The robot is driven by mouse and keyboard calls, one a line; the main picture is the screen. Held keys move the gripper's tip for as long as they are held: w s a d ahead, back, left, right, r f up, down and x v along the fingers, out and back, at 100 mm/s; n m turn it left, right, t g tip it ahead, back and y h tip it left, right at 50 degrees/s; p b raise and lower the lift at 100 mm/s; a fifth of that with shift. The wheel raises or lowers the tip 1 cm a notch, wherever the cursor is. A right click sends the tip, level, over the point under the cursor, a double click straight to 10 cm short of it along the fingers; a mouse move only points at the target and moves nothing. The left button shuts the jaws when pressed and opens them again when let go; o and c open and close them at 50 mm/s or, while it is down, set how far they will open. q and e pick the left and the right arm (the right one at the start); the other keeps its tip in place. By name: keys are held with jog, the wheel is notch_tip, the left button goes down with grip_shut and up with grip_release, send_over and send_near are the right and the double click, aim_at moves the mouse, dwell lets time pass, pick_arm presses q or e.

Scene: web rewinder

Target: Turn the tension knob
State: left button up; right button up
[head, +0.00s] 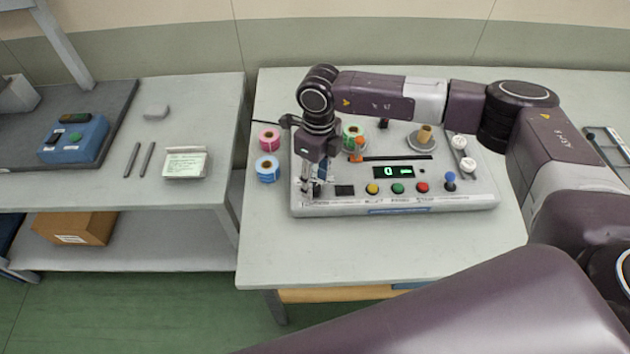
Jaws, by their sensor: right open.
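The web rewinder (480,197) is a light grey console on the table, with a digital display (393,171) and a row of yellow, green and red buttons (398,188). A blue round-topped control (450,180) stands at the right of the buttons. My right gripper (311,188) points down at the front left part of the console and is open. The spot beneath it is partly covered by the fingers, so I cannot make out a knob there or tell whether they touch it. My left gripper is out of view.
Pink (269,138) and blue (267,168) rolls sit left of the console. A spool with a tan core (424,137) and white rollers (459,141) stand on its back right. My right arm spans above the console. The front table strip is clear.

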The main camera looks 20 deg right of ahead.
aim_at(317, 185)
notch_tip(317, 185, up, 11)
jog(key=shift+w+d, duration=0.25)
jog(key=shift+f, duration=0.1)
dwell(0.4)
